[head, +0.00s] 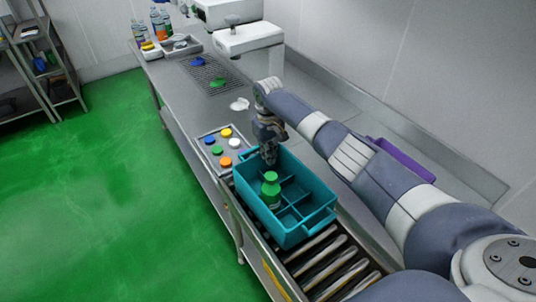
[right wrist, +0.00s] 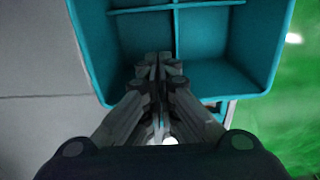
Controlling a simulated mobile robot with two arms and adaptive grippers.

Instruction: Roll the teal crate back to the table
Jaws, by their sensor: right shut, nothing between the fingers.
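The teal crate (head: 307,232) sits on a roller conveyor (head: 328,254) beside the metal table (head: 181,87). It has compartments, and a green-capped bottle (head: 271,190) stands in one of them. My right gripper (head: 269,155) is at the crate's far end, by its rim. In the right wrist view, the shut, empty fingers (right wrist: 158,75) overlap the near wall of the teal crate (right wrist: 262,40). I cannot tell whether they touch the wall. The left gripper is not in view.
A tray of coloured caps (head: 221,148) lies to the left of the crate's far end. A purple bin (head: 402,160) is behind my right arm. A white machine (head: 248,38), a drain grate (head: 217,75) and several bottles (head: 158,22) are farther along the table. Green floor (head: 120,190) is clear at left.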

